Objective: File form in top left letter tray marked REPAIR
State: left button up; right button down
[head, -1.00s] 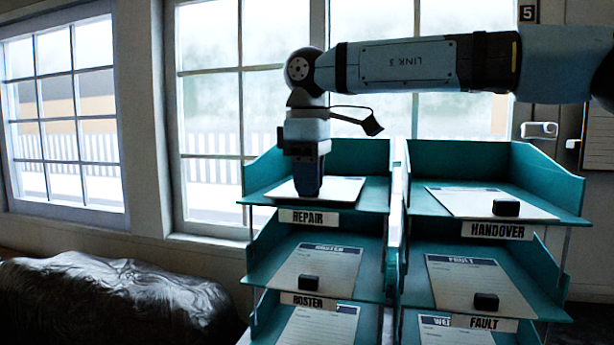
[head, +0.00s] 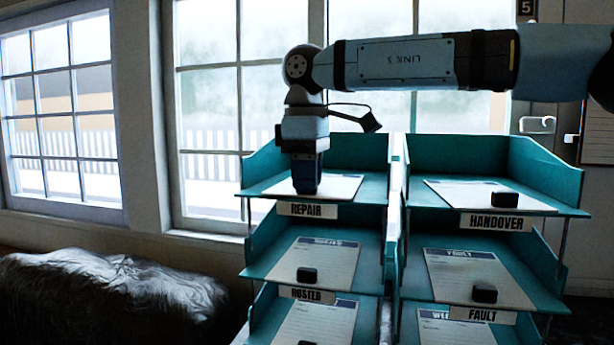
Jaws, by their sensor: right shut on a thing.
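The teal letter tray marked REPAIR (head: 372,188) is at the top left of the rack, with its label (head: 313,210) on the front edge. A white form (head: 340,186) lies in or just over this tray, under my right gripper (head: 306,190). The gripper points straight down and is shut on the form near its left part. The fingertips hide some of the paper, and I cannot tell whether the form rests fully on the tray floor. My left gripper is not in view.
The HANDOVER tray (head: 566,205) is to the right, holding a sheet and a black block (head: 505,199). ROSTER (head: 258,270) and FAULT (head: 545,298) trays sit below, also with sheets and blocks. A dark covered heap (head: 105,295) is at lower left; windows stand behind.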

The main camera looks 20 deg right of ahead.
jog(key=shift+f, duration=0.2)
jog(key=c, duration=1)
grip_release()
